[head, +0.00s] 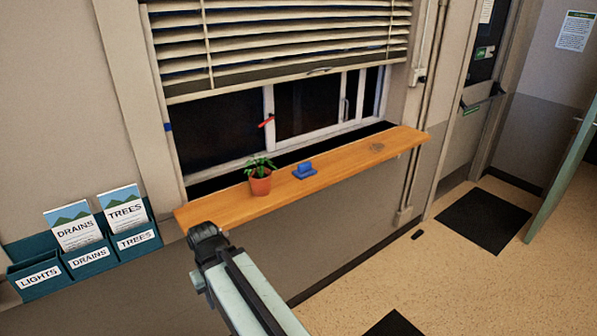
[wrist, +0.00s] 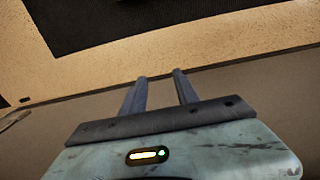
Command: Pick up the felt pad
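No thing in view is plainly a felt pad. A small flat round brownish thing (head: 377,147) lies near the right end of the wooden shelf (head: 340,163); it may be the pad, but it is too small to tell. A small dark piece (head: 417,235) lies on the floor below the shelf. My gripper (wrist: 160,75) shows two fingers apart with nothing between them in the wrist view. In the head view my arm's end is in front of the shelf's left end, well away from the round thing.
A potted plant (head: 260,182) and a blue object (head: 305,171) stand on the shelf's left half and middle. Leaflet holders (head: 88,257) hang on the wall at left. A dark mat (head: 484,221) lies by the door. Open floor is at the right.

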